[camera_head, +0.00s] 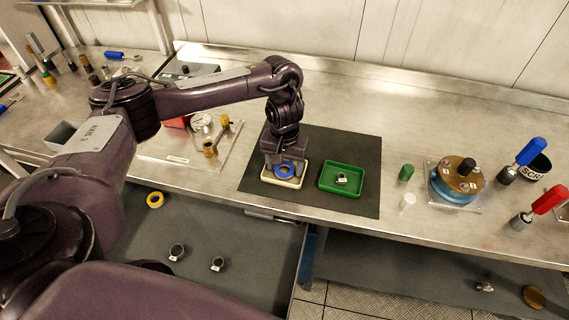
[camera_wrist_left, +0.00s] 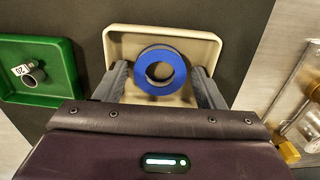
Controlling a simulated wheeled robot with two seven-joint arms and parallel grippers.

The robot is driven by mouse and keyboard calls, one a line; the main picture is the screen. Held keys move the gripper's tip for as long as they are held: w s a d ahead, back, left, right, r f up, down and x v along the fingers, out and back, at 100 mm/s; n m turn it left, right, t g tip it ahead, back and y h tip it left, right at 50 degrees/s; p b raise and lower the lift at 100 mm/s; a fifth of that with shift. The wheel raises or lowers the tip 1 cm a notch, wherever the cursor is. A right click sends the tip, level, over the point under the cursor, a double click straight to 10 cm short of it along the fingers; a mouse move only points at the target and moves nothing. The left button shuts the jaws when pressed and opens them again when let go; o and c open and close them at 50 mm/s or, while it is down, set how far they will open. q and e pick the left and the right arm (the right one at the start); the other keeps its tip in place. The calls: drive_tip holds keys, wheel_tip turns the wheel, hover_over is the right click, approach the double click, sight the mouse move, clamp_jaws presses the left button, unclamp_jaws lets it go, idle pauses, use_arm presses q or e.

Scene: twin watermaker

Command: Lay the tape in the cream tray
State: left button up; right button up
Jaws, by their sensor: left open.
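The cream tray (camera_head: 295,180) lies on a dark mat (camera_head: 352,150) on the metal bench; its rim also shows in the left wrist view (camera_wrist_left: 109,48). A roll of blue tape (camera_head: 284,171) lies within the tray, and in the left wrist view the blue ring (camera_wrist_left: 160,86) shows flat against the tray floor. My left gripper (camera_wrist_left: 160,92) is open, pointing down over the tray, with one finger on each side of the tape and apart from it. My right gripper is not in view.
A green tray (camera_head: 327,189) with a small metal fitting (camera_head: 342,178) stands just right of the cream tray. A gauge assembly (camera_head: 203,124) stands to the left. A brass-topped blue device (camera_head: 457,180) stands at the right. A yellow ring (camera_head: 155,200) lies in the open drawer (camera_head: 215,225).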

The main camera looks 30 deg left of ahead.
use_arm(q)
wheel_tip(320, 180, up, 12)
drive_tip(key=p, duration=0.3)
drive_tip(key=shift+r, duration=0.15)
idle(0.5)
